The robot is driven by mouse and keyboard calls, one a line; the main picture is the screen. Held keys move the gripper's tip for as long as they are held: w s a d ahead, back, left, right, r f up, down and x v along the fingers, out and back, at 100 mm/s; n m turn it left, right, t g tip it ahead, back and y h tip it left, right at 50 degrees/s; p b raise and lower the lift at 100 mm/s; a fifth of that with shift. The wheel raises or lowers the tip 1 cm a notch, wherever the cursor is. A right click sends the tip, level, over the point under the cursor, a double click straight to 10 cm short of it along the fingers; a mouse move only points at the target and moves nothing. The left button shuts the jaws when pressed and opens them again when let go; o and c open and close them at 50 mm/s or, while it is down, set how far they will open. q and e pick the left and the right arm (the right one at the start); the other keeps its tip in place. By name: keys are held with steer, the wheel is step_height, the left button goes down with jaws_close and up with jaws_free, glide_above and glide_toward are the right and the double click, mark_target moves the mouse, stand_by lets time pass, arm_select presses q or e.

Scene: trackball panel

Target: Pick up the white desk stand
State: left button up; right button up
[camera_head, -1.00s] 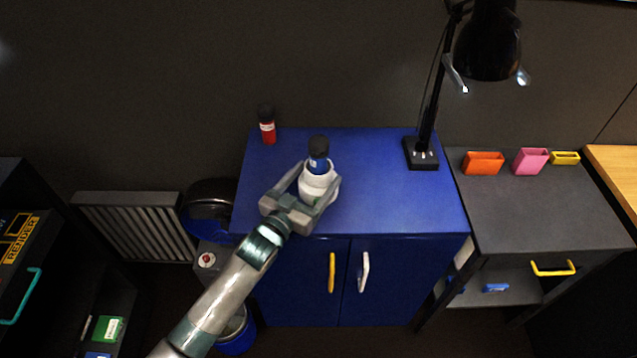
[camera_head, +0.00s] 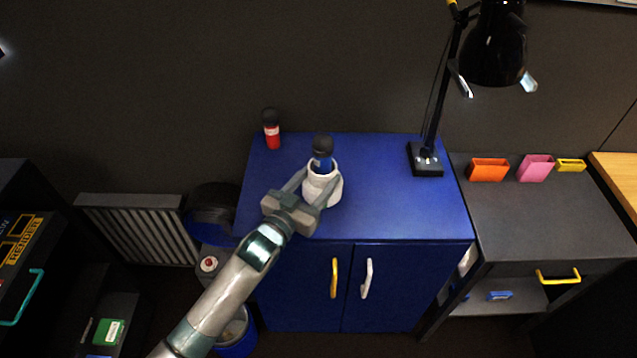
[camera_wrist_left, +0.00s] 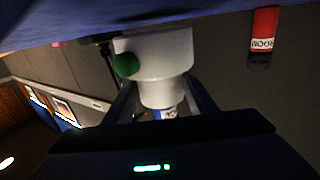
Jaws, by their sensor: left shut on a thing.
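The white desk stand (camera_head: 323,190) is a round white cup-like holder on the front left part of the blue cabinet top (camera_head: 390,205). A blue bottle with a dark cap (camera_head: 322,156) stands upright in it. My left gripper (camera_head: 319,181) is shut on the stand, one finger on each side. In the left wrist view the stand (camera_wrist_left: 160,52) shows upside down between the fingers, with a green round mark on its side. I cannot tell whether its base is clear of the cabinet top. My right gripper is not in view.
A red bottle with a dark cap (camera_head: 272,131) stands at the back left of the cabinet top. A black desk lamp (camera_head: 425,160) stands at the back right. Orange (camera_head: 489,170), pink (camera_head: 535,168) and yellow (camera_head: 571,165) holders sit on the grey desk. The cabinet top's middle is free.

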arm_select(q)
steer(key=shift+r, duration=0.55)
steer(key=s+d+r+b, duration=0.3)
steer(key=s+d+r, duration=0.3)
steer(key=d+r, duration=0.2)
steer(key=shift+d+r, duration=0.15)
steer(key=shift+d, duration=0.9)
steer(key=shift+w+a, duration=0.1)
steer(key=shift+w, duration=0.05)
